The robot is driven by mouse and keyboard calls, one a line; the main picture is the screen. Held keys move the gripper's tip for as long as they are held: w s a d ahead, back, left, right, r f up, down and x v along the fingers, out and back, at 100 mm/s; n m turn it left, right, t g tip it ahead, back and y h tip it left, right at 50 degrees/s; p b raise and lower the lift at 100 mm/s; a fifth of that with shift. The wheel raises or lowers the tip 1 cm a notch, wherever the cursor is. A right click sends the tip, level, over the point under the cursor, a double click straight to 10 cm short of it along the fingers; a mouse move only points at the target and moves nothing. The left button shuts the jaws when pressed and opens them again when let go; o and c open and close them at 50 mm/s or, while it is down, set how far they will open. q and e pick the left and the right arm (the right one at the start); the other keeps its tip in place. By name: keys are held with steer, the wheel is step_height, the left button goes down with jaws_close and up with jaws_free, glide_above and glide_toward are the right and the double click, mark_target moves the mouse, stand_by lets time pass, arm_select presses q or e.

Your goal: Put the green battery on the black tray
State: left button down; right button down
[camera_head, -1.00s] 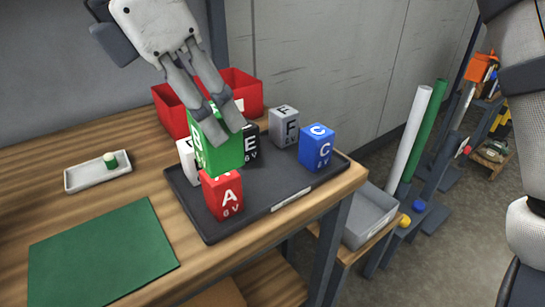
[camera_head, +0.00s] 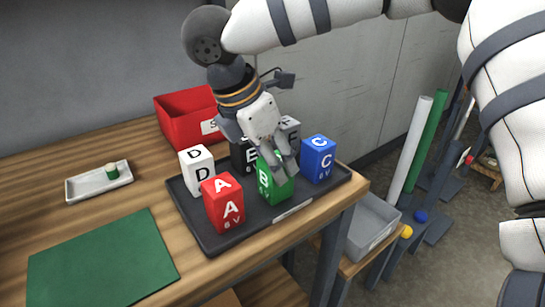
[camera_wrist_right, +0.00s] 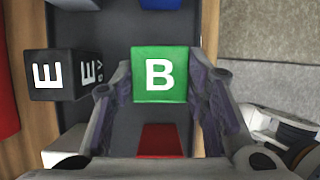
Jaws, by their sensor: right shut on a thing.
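The green battery (camera_head: 274,186), marked B, is upright over the front part of the black tray (camera_head: 207,233), between the red and blue batteries. Its base looks to be at the tray's surface, but I cannot tell for sure that it touches. My right gripper (camera_head: 280,168) is shut on it from above. In the right wrist view the green battery's top (camera_wrist_right: 161,74) shows between the two fingers of the right gripper (camera_wrist_right: 164,90). My left gripper is not in view.
The tray also holds the red A (camera_head: 223,205), white D (camera_head: 196,170), black E (camera_head: 243,156), blue C (camera_head: 318,160) and grey F (camera_head: 291,127) batteries. A red bin (camera_head: 180,120) stands behind. A green mat (camera_head: 100,262) and small white dish (camera_head: 85,189) lie left.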

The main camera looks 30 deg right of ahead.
steer(key=shift+f, duration=0.1)
steer(key=c, duration=0.9)
jaws_free()
steer(key=shift+c, duration=0.2)
steer(key=v, duration=1.2)
